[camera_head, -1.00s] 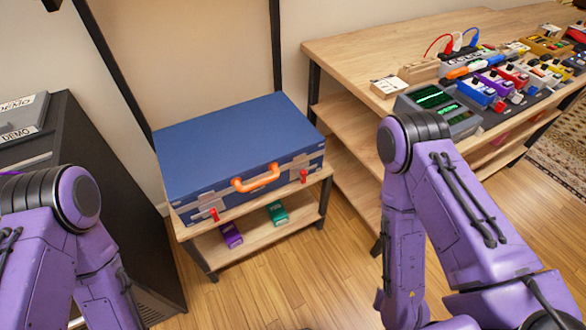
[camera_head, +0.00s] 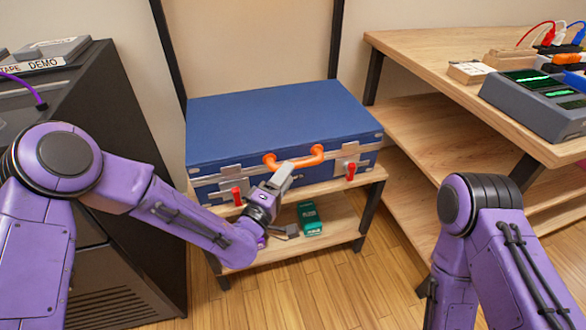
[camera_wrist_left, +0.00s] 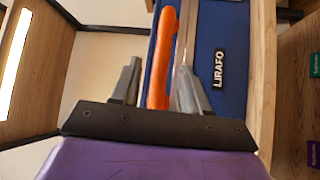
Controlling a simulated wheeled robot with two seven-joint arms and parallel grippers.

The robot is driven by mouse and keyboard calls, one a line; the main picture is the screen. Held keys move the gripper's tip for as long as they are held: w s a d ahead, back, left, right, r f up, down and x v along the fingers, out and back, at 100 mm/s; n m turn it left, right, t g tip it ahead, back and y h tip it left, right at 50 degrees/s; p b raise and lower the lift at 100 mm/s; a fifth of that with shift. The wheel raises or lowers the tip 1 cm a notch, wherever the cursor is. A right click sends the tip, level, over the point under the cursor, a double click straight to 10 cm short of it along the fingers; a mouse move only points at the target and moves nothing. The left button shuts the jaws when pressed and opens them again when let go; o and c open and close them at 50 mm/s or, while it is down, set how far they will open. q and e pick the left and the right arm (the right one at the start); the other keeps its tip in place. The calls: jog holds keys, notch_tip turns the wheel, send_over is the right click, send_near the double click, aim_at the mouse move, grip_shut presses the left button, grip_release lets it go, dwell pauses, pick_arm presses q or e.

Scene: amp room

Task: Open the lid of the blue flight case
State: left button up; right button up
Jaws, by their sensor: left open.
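The blue flight case (camera_head: 270,120) sits on a small wooden shelf unit, its lid down. An orange handle (camera_head: 308,156) is on its front, with a red latch on the left (camera_head: 237,196) and another on the right (camera_head: 351,172). I cannot tell how the latches are set. My left gripper (camera_head: 290,200) is open in front of the case, just below the handle. In the left wrist view, the handle (camera_wrist_left: 164,45) runs between the spread fingers (camera_wrist_left: 158,84); contact is unclear. My right gripper is out of view.
The shelf unit (camera_head: 340,219) holds a green box (camera_head: 309,219) on its lower board, below the left gripper. A black cabinet (camera_head: 120,130) stands left. A wooden bench (camera_head: 420,50) with electronics stands right. Open wooden floor lies in front.

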pick_arm(q)
jog(key=shift+x, duration=2.4)
